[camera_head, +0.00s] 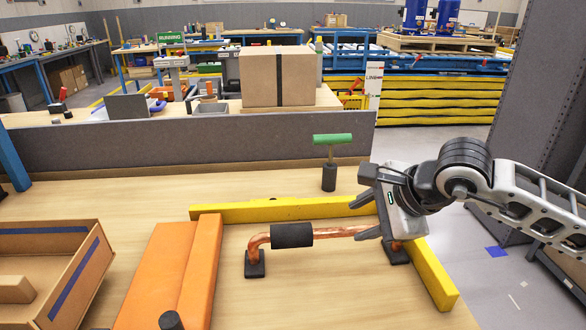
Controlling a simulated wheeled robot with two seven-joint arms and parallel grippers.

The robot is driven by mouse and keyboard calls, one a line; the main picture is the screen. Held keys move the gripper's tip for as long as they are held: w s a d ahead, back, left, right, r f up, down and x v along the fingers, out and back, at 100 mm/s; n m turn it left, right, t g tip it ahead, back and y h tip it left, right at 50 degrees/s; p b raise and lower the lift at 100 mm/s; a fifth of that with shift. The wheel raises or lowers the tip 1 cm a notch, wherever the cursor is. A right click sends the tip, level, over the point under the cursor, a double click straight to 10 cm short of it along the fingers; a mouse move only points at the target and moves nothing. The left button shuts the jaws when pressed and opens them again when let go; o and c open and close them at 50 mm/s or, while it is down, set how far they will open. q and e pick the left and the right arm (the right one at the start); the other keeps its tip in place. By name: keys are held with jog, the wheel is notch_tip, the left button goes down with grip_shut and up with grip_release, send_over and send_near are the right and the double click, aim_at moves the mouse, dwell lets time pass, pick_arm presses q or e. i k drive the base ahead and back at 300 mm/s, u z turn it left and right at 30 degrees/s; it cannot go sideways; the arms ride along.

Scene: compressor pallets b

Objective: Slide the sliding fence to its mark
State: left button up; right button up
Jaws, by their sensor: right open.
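An orange block (172,271) with a raised long side lies at the front left of the work table, with a black knob near its front end; it looks like the sliding fence, but I cannot be sure. A yellow bar (275,210) runs across behind it, and another yellow bar (432,275) runs along the right side. A copper pipe with a black sleeve (292,235) and black feet stands between them. My right gripper (356,220) is open over the pipe's right end, near the yellow corner, and hides part of both. No mark is clearly visible. My left gripper is out of view.
A wooden tray (87,276) with blue strips stands at the left, close to the orange block. A green-handled tool (331,160) stands upright behind the rear bar. A grey panel (190,144) closes the table's back. Bare tabletop lies in front of the pipe.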

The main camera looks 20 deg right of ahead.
aim_at(172, 287)
jog(key=k, duration=1)
